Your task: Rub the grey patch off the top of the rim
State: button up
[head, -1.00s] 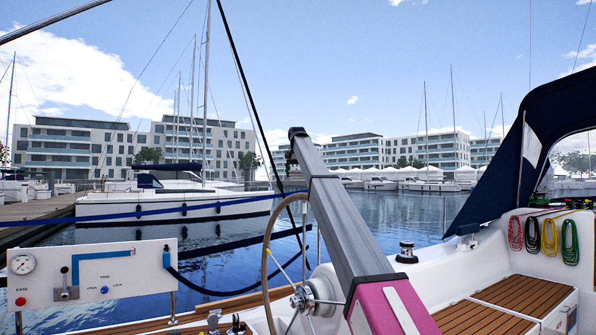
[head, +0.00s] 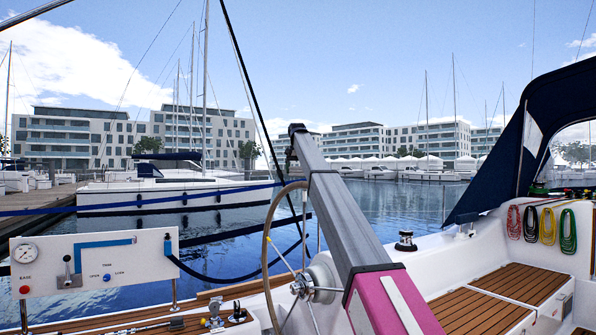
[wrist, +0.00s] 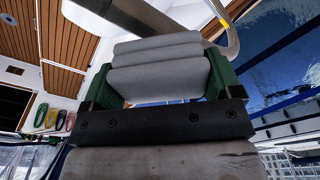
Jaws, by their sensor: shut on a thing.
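The steering wheel's tan rim (head: 268,245) stands upright left of my arm in the head view; the arm hides its right side. The wrist view shows a curved beige tube (wrist: 228,35), probably part of the rim. My gripper (wrist: 158,80) has green fingers and is shut on a folded grey cloth (wrist: 155,55). The cloth's folds lie beneath a grey-brown tube (wrist: 135,12) in the picture; I cannot tell whether they touch. I cannot make out a grey patch on the rim. The gripper itself cannot be made out in the head view.
A white control panel (head: 95,263) with a gauge and lever stands left of the wheel. A winch (head: 405,241) sits on the white coaming at right. Coloured rope coils (head: 548,226) hang beyond it. A dark blue canopy (head: 510,150) rises at right.

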aim_at(302, 174)
jog(key=shift+f, duration=1.25)
dwell(0.3)
jog(key=shift+s+d+r, duration=0.1)
jog(key=shift+s+d, duration=0.45)
jog(key=shift+s, duration=0.3)
jog(key=shift+s+d, duration=0.55)
jog(key=shift+s, duration=0.25)
jog(key=shift+s+d+f, duration=0.1)
jog(key=shift+s+d, duration=0.6)
jog(key=shift+s, duration=0.35)
jog(key=shift+s+d+f, duration=0.1)
jog(key=shift+s+d, duration=0.6)
jog(key=shift+s, duration=0.35)
jog(key=shift+s+d, duration=0.7)
jog(key=shift+s, duration=0.35)
jog(key=shift+w+a+r, duration=0.1)
jog(key=shift+w+a, duration=0.6)
jog(key=shift+w, duration=0.35)
jog(key=shift+w+a, duration=0.65)
jog(key=shift+w, duration=0.35)
jog(key=shift+w+a+r, duration=0.1)
jog(key=shift+w+a, duration=0.6)
jog(key=shift+w, duration=0.35)
jog(key=shift+w+a+f, duration=0.1)
jog(key=shift+w+a, duration=0.5)
jog(key=shift+w, duration=0.25)
jog(key=shift+w+a+f, duration=0.1)
jog(key=shift+w+a, duration=0.45)
jog(key=shift+w, duration=0.3)
